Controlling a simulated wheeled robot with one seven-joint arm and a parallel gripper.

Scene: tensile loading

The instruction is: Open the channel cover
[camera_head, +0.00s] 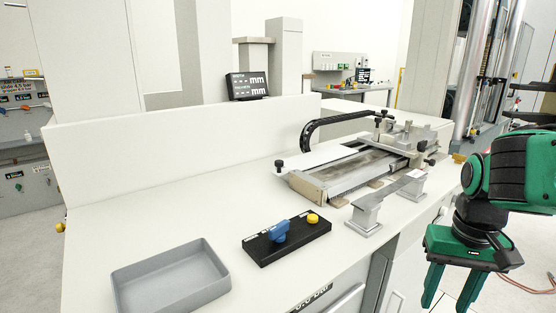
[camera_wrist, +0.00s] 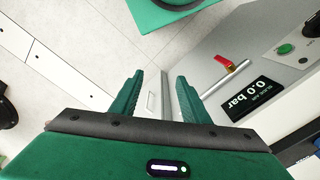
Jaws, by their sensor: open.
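The channel device (camera_head: 360,168) is a low metal bench unit with a long grey trough and a black cable chain arching over its back. A pale flat plate (camera_head: 318,157) lies along its far-left side; I cannot tell whether this is the channel cover. My gripper (camera_head: 452,288) hangs at the right, off the table's edge, fingers pointing down. It is open and empty, well apart from the device. In the wrist view, the green fingers (camera_wrist: 160,85) are spread, with nothing between them; the device does not show there.
A grey tray (camera_head: 170,280) and a black block with blue and yellow knobs (camera_head: 287,238) stand at the table's front. A metal bridge on two posts (camera_head: 388,203) stands before the device. The wrist view shows a red-handled valve (camera_wrist: 228,66) and a 0.0 bar display (camera_wrist: 254,99).

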